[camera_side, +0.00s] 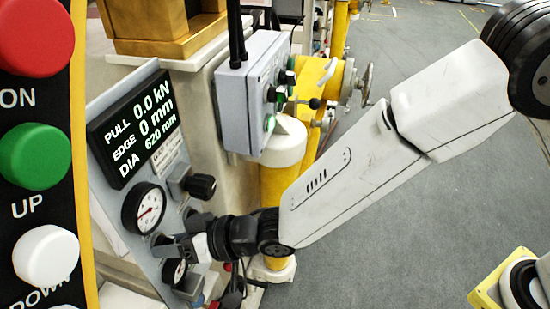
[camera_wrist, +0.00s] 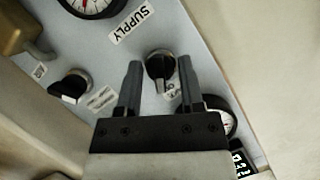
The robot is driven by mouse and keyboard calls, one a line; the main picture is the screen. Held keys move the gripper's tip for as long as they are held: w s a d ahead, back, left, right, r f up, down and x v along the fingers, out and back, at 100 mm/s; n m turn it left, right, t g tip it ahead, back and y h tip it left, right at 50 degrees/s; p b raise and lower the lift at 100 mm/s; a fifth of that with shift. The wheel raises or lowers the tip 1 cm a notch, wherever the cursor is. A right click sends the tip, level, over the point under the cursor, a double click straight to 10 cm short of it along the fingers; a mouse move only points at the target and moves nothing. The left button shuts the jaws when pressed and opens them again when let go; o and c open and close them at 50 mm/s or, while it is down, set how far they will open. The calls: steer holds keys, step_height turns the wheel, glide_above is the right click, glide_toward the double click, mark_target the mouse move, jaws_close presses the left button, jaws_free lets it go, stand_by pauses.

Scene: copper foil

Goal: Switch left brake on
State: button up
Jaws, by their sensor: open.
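My gripper (camera_wrist: 160,63) is open in the wrist view, with one finger on each side of a round black knob (camera_wrist: 160,70) with a pale edge. Gaps show between the fingers and the knob. A second black knob (camera_wrist: 70,87) sits to the left on the same panel. The small labels near both knobs are too blurred to read, so I cannot tell which is the left brake. In the side view my gripper (camera_side: 190,247) is close to the grey panel and hides the knob there.
A display (camera_side: 132,128) and a gauge (camera_side: 147,207) are on the panel, with a black knob (camera_side: 200,186) right of the gauge. A SUPPLY label (camera_wrist: 130,24) lies above the gripper. A grey control box (camera_side: 247,95) and yellow column (camera_side: 280,190) stand close behind my arm.

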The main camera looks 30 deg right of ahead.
jaws_close()
steer(key=shift+n+h, duration=0.4)
steer(key=n+t, duration=0.1)
steer(key=n+h, duration=0.1)
steer(key=n, duration=0.1)
steer(key=shift+a+r+t+h, duration=0.1)
steer(key=shift+t+h, duration=0.2)
steer(key=shift+t, duration=0.1)
steer(key=shift+s+a+n+t+h, duration=0.1)
steer(key=shift+n+t+h, duration=0.4)
steer(key=shift+n, duration=0.55)
steer(key=shift+n+t+h, duration=0.3)
steer(key=shift+n+t, duration=0.3)
steer(key=shift+n, duration=0.45)
